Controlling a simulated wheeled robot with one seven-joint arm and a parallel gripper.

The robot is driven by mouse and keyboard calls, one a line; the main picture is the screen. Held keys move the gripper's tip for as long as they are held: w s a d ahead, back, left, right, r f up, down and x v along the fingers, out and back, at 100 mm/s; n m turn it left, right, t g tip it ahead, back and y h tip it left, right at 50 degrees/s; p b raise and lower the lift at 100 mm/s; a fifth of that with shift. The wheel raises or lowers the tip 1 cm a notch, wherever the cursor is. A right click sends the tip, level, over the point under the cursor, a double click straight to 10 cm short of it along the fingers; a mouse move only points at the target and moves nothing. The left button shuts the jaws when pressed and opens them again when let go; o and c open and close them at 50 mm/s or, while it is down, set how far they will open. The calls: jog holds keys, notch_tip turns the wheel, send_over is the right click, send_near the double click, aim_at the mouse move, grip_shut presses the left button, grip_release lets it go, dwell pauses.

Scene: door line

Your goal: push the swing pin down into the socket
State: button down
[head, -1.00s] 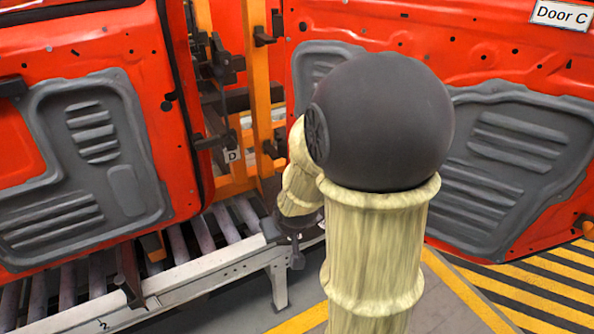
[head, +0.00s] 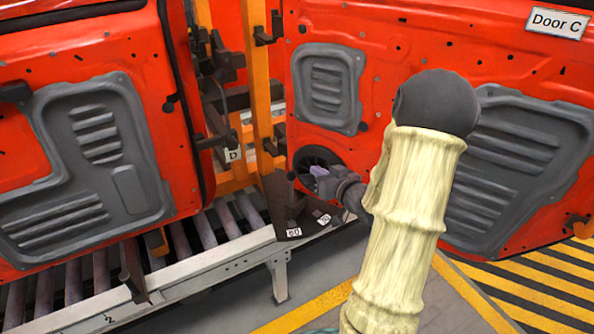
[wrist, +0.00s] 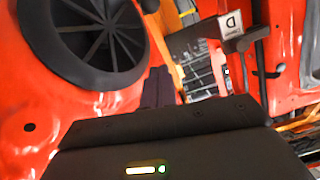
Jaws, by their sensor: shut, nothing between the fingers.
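A dark bracket plate (head: 307,219) with small white number labels sits at the end of the roller conveyor in the head view. A dark upright post (head: 291,190) stands on it, which looks like the swing pin. I cannot tell how deep it sits, and I cannot make out the socket. My gripper (head: 318,171) is shut and empty, above and to the right of the post, in front of the round opening in the right door. In the wrist view my closed dark fingers (wrist: 158,88) show at the centre, with no pin between them.
Red door panels stand left (head: 180,100) and right, labelled Door C (head: 557,22). A round dark grille (wrist: 103,42) is close on the left in the wrist view. An orange rack (head: 262,90) stands behind. The roller conveyor (head: 215,277) runs along the lower left.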

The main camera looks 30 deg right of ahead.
jog(key=shift+w, duration=0.15)
jog(key=p, duration=0.4)
send_over(291, 184)
jog(key=s+d, duration=0.1)
jog(key=s, duration=0.1)
jog(key=shift+f, duration=3.1)
jog(key=shift+w+d, duration=0.1)
notch_tip(291, 184, down, 5)
jog(key=b, duration=0.4)
